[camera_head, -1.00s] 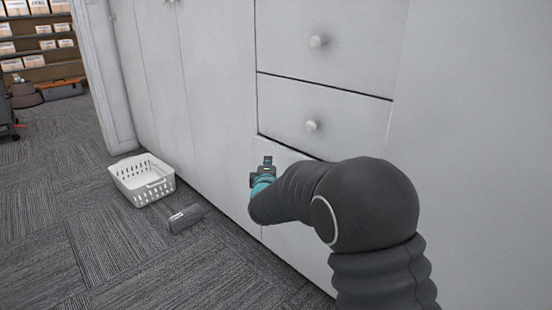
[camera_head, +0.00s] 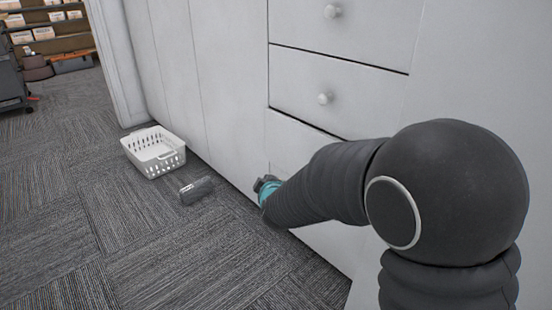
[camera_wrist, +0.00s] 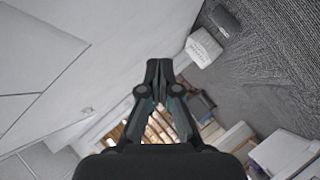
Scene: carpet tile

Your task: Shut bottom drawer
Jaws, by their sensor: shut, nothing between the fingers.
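The white cabinet has a column of drawers. The top drawer (camera_head: 345,32) and middle drawer (camera_head: 335,92) have round knobs and look closed. The bottom drawer (camera_head: 288,140) sits under them; my arm hides much of its front and its knob is not visible. I cannot tell whether it stands slightly out or flush. My gripper (camera_head: 262,184) is low in front of the cabinet, near the bottom drawer's left side. In the wrist view my gripper (camera_wrist: 157,66) has its fingertips together with nothing between them. Contact with the drawer cannot be made out.
A white basket (camera_head: 153,152) stands on the carpet by the cabinet, left of my gripper. A dark cylinder (camera_head: 196,190) lies between them. Both also show in the wrist view, the basket (camera_wrist: 203,47) and the cylinder (camera_wrist: 223,18). Shelves with boxes (camera_head: 45,33) stand far back. Carpet at left is clear.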

